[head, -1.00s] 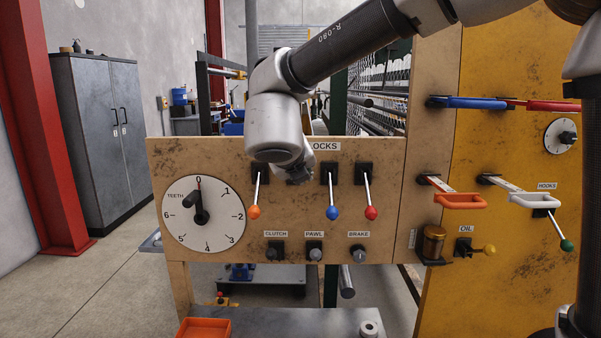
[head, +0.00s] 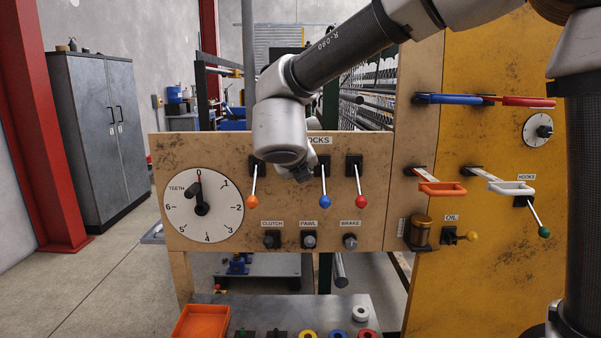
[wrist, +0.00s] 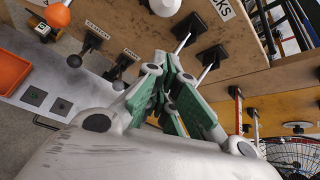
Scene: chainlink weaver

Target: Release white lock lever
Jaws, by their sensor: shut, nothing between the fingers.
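The white lock lever is hidden behind my wrist in the head view. In the wrist view its white ball (wrist: 165,5) shows at the top edge, apart from my fingers. My gripper (wrist: 170,68) is shut and empty, its green-padded fingers together. In the head view my gripper (head: 303,173) is at the LOCKS row, partly hidden by my wrist, just left of the blue lever's mount. The orange lever (head: 253,188), blue lever (head: 324,190) and red lever (head: 359,188) hang down from black mounts. I cannot tell whether the fingertips touch anything.
Clutch (head: 272,241), pawl (head: 309,241) and brake (head: 350,242) knobs sit below the levers. The teeth dial (head: 204,206) is at left. An orange tray (head: 201,322) and coloured rings (head: 338,334) are on the bench below. Orange (head: 441,188) and white (head: 512,188) handles stick out at right.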

